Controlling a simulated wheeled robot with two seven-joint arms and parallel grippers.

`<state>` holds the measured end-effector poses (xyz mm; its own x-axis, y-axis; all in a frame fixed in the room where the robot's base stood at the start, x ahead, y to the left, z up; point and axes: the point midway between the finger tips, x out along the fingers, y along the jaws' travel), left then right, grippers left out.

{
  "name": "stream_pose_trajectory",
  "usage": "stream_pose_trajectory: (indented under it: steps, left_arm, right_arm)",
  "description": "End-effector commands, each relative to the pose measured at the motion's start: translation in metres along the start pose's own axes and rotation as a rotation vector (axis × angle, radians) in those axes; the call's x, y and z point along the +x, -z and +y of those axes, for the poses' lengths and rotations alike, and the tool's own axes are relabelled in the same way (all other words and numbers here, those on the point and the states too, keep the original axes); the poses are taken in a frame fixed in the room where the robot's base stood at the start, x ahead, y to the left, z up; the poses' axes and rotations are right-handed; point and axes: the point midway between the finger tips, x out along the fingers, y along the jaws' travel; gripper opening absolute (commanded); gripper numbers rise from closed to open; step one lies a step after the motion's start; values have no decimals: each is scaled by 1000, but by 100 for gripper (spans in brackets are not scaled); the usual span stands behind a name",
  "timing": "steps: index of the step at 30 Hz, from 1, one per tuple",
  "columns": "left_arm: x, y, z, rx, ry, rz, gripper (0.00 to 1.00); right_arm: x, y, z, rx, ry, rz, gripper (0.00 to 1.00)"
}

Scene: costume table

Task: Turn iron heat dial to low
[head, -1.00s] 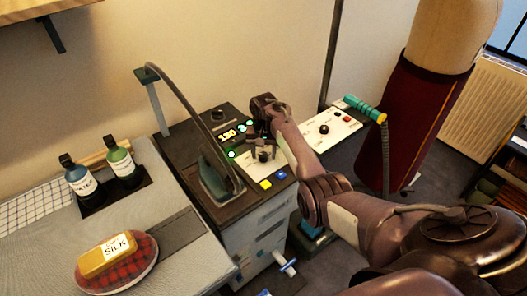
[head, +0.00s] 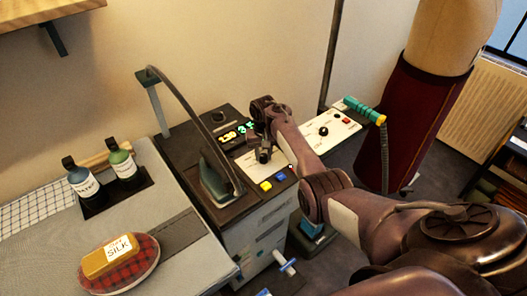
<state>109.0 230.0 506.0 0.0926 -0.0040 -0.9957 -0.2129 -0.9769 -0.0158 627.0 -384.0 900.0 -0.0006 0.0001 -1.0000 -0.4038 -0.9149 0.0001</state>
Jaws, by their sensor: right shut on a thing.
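The iron (head: 215,178) stands on the left part of the dark ironing station (head: 185,150), with its cord arching up to a post. The white dial panel (head: 247,163) lies right of the iron. My right gripper (head: 264,149) comes down over this panel and is shut on the dark heat dial (head: 264,157). The fingers and wrist hide much of the dial and its markings. My left gripper is not in view.
Yellow (head: 266,186) and blue (head: 280,177) buttons sit at the station's front edge. A second panel (head: 335,128) with a knob and teal handle (head: 364,110) stands right. Two bottles (head: 121,163) and a silk-labelled block (head: 110,256) on a plaid cushion are left.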

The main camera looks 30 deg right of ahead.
Motion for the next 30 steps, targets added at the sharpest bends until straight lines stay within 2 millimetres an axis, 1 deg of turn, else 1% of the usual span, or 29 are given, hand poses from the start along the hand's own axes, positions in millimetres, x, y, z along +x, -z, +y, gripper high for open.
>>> stream_pose_trajectory:
  steps: [1, 3, 15, 21, 30]
  left_arm:
    - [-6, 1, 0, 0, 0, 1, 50]
    - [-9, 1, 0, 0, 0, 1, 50]
    - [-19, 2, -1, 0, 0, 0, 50]
    - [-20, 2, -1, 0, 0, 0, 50]
    - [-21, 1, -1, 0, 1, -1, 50]
  right_arm:
    - [-3, 0, 0, -39, -1, -1, 6]
    - [-3, 0, 0, -96, -1, -1, 6]
    - [-2, 0, 1, -384, -1, 0, 6]
    - [-1, 1, 0, -467, 0, 1, 6]
    - [-1, 1, 0, -510, 0, 2, 6]
